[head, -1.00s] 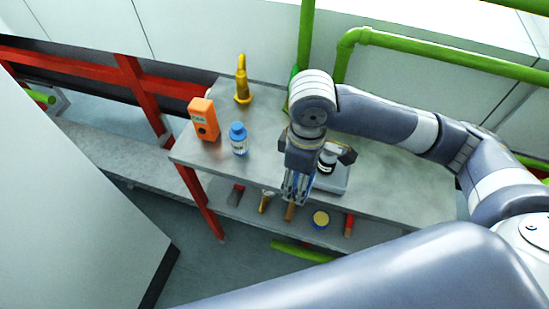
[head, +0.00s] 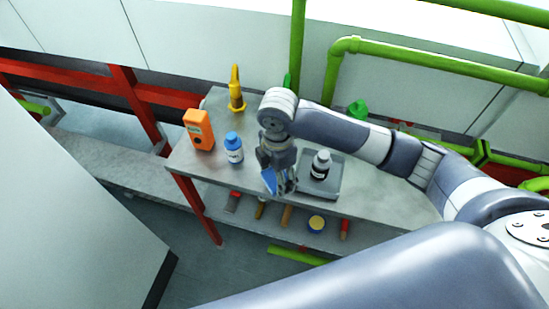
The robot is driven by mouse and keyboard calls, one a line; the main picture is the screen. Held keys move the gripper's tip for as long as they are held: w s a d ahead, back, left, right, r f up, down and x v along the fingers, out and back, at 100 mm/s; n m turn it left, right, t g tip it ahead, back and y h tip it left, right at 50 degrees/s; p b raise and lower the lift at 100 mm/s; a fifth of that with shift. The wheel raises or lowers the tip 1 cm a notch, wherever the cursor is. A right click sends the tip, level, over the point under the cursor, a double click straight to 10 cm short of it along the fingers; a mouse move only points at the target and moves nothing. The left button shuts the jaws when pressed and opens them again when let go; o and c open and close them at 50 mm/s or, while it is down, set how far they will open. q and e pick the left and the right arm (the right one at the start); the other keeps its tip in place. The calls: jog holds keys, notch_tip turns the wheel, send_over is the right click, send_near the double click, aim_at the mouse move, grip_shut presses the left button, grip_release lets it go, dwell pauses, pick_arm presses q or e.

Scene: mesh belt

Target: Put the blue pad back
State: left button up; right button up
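The blue pad (head: 268,181) shows as a small blue patch at the fingers of my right gripper (head: 279,187). The gripper points down over the front part of the metal shelf top (head: 215,173) and appears shut on the pad. The fingers hide part of the pad. I cannot tell whether the pad touches the shelf top. The gripper is between the blue-capped bottle (head: 234,148) on its left and the grey tray (head: 333,188) on its right. My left gripper is not in view.
A black bottle with a white cap (head: 320,165) stands in the tray. An orange meter (head: 199,130) and a yellow oiler (head: 236,91) stand at the left of the top. Several tools and a round yellow-rimmed tin (head: 316,223) lie on the lower shelf. Green pipes run behind.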

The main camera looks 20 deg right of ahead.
jog(key=w, duration=0.2)
jog(key=w+d, duration=0.1)
jog(key=w, duration=0.1)
jog(key=w+p, duration=0.1)
jog(key=w, duration=0.1)
jog(key=shift+w+d+f, duration=0.2)
jog(key=shift+w+f, duration=0.1)
jog(key=shift+w, duration=0.1)
jog(key=shift+w+f+p, duration=0.1)
jog(key=shift+f+p, duration=0.1)
jog(key=shift+p, duration=0.1)
notch_tip(320, 180, down, 2)
jog(key=shift+f+p, duration=0.25)
jog(key=shift+p, duration=0.2)
jog(key=shift+f, duration=0.35)
jog(key=shift+f, duration=0.1)
jog(key=o, duration=0.9)
notch_tip(320, 180, up, 12)
jog(key=shift+r+b, duration=0.15)
jog(key=shift+b, duration=0.85)
